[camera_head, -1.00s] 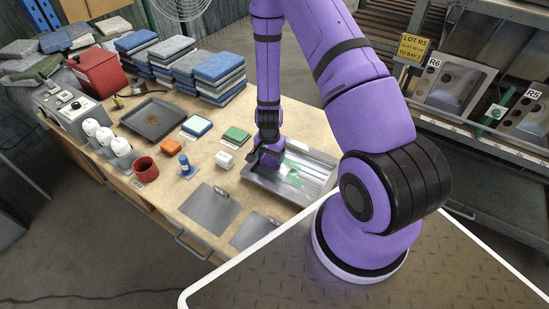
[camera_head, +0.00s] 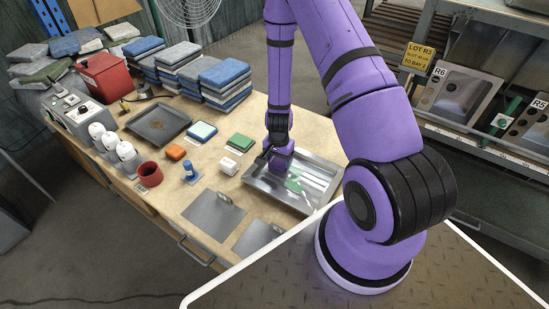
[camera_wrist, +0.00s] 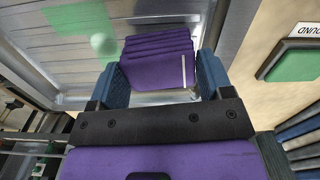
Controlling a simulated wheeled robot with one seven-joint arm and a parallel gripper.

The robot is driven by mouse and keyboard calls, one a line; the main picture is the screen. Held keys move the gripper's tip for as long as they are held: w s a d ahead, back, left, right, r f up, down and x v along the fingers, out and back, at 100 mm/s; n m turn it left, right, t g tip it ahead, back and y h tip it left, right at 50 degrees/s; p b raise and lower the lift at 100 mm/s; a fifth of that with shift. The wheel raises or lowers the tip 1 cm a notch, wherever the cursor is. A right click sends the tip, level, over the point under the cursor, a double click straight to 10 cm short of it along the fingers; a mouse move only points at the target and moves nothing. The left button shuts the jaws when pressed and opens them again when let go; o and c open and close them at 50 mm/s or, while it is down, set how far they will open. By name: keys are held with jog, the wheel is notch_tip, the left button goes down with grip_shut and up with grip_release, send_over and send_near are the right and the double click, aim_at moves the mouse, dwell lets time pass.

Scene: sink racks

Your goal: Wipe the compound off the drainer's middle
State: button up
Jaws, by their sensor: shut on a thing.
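My gripper (camera_head: 278,152) is over the left part of the metal sink drainer (camera_head: 325,168) on the bench. In the wrist view my gripper (camera_wrist: 162,80) has its blue fingers shut on a folded purple cloth (camera_wrist: 158,55). The cloth (camera_head: 284,163) is low over the drainer surface; I cannot tell whether it touches. Green compound (camera_head: 293,186) lies on the drainer just in front of the cloth. In the wrist view a green patch (camera_wrist: 80,18) and a paler green spot (camera_wrist: 103,45) show on the ribbed drainer (camera_wrist: 40,60), left of the cloth. My arm and gripper hide part of the drainer.
Left of the drainer are a green pad (camera_head: 240,142), a white block (camera_head: 229,166), a blue-topped bottle (camera_head: 189,172) and a red cup (camera_head: 149,174). Flat metal plates (camera_head: 213,214) lie in front. Stacked cloths (camera_head: 217,82) stand behind. A rack with sinks (camera_head: 457,88) is at right.

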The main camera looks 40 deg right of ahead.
jog(key=shift+s+d+r, duration=0.1)
jog(key=shift+s+d, duration=0.7)
jog(key=shift+s, duration=1.15)
jog(key=shift+s+d+r, duration=0.15)
jog(key=shift+s+d, duration=0.6)
jog(key=shift+s, duration=1.15)
jog(key=shift+s+d+r, duration=0.1)
jog(key=shift+s+d, duration=0.7)
jog(key=shift+s, duration=1.15)
jog(key=shift+r, duration=0.1)
jog(key=shift+w, duration=0.1)
